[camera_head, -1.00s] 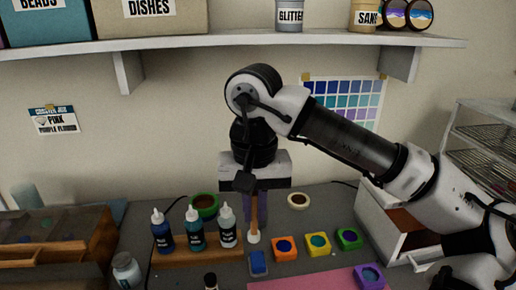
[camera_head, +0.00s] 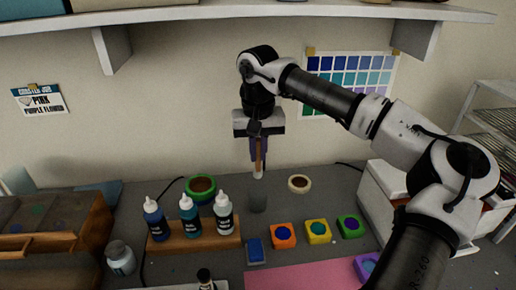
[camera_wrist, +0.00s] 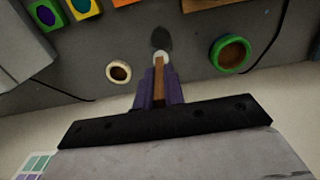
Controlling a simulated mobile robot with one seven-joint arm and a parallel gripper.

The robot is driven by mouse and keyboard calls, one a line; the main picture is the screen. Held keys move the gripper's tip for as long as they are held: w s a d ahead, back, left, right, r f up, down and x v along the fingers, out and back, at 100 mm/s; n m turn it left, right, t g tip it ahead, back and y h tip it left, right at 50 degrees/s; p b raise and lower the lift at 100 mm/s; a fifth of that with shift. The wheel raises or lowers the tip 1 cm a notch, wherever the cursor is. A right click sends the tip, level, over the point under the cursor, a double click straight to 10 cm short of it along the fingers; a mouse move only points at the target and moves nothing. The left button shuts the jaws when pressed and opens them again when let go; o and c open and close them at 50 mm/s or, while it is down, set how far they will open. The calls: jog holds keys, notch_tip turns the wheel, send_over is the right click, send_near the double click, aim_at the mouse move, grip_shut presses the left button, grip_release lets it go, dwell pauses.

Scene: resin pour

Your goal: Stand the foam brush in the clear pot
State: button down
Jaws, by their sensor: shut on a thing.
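The foam brush (camera_head: 258,165) has a brown wooden handle and a pale tip that points down. My gripper (camera_head: 257,155), with purple fingers, is shut on its handle and holds it upright. The clear pot (camera_head: 257,198) is a small grey, see-through cup on the table, just below the brush tip in the head view. The tip looks above the rim, outside the pot. In the wrist view the brush (camera_wrist: 160,75) runs between the fingers (camera_wrist: 158,88), and a dark oval, probably the pot (camera_wrist: 161,38), lies just beyond the tip.
A wooden rack (camera_head: 195,240) with several dropper bottles stands left of the pot. A green-rimmed bowl (camera_head: 201,187) and a tape roll (camera_head: 299,184) flank it behind. Blue, orange, yellow and green square moulds (camera_head: 283,236) sit in front. A shelf (camera_head: 240,14) overhangs the back.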

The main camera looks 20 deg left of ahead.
aim_at(258, 141)
jog(key=shift+f+b, duration=2.8)
jog(key=shift+f, duration=1.7)
jog(key=c, duration=1.4)
grip_release()
notch_tip(258, 141, up, 14)
jog(key=shift+f+b, duration=0.1)
jog(key=shift+b, duration=0.8)
